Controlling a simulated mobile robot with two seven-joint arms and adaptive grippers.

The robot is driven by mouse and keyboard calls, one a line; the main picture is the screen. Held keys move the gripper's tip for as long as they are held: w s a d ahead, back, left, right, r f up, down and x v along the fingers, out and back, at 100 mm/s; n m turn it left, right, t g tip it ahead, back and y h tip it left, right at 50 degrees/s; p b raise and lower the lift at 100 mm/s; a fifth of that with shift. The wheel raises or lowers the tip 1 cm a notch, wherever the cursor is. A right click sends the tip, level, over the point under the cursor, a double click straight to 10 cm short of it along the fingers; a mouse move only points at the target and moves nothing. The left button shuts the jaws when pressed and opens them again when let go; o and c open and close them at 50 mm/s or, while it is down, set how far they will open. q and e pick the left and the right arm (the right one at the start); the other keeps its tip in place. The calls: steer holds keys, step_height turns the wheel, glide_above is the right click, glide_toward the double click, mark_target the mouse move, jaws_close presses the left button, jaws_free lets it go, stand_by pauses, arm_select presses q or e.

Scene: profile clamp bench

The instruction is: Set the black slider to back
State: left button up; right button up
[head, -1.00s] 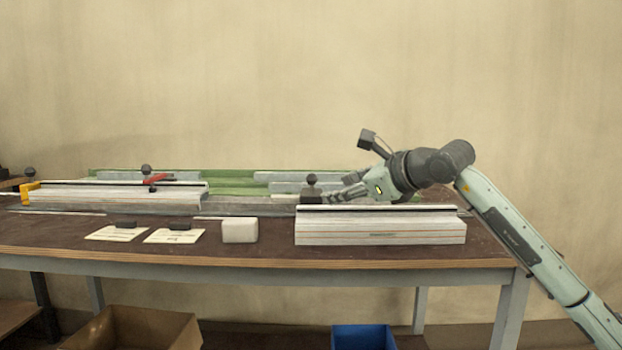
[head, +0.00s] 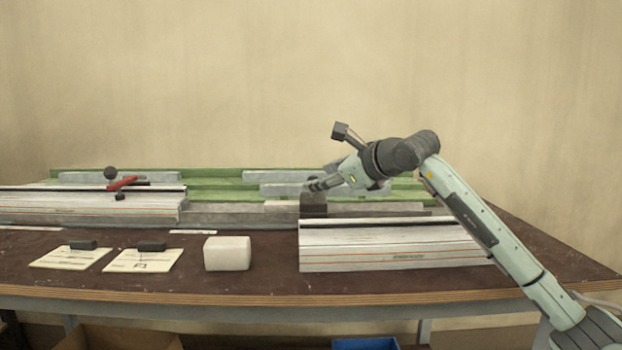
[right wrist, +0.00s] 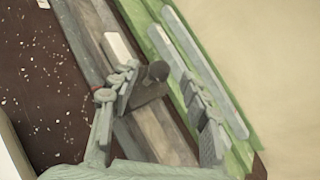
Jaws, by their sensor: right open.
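The black slider (head: 314,203) is a dark block on the grey rail, just behind the right-hand profile in the head view. In the right wrist view the slider (right wrist: 146,92) carries a round dark knob (right wrist: 157,71). My right gripper (head: 318,184) reaches in from the right at the slider's top and hides the knob in the head view. In the right wrist view my right gripper (right wrist: 160,82) is open, with fingers on both sides of the slider. Whether a finger touches it I cannot tell. My left gripper is not in view.
A white-topped profile (head: 390,245) lies in front of the slider, and another (head: 80,205) lies at left. A red lever (head: 123,183) and a knob (head: 111,173) stand behind that. A white block (head: 227,253) and two cards (head: 65,258) (head: 143,261) with dark pieces lie in front.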

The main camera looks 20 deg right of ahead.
steer(key=shift+x, duration=2.35)
steer(key=shift+d, duration=0.1)
steer(key=shift+c, duration=0.4)
jaws_close()
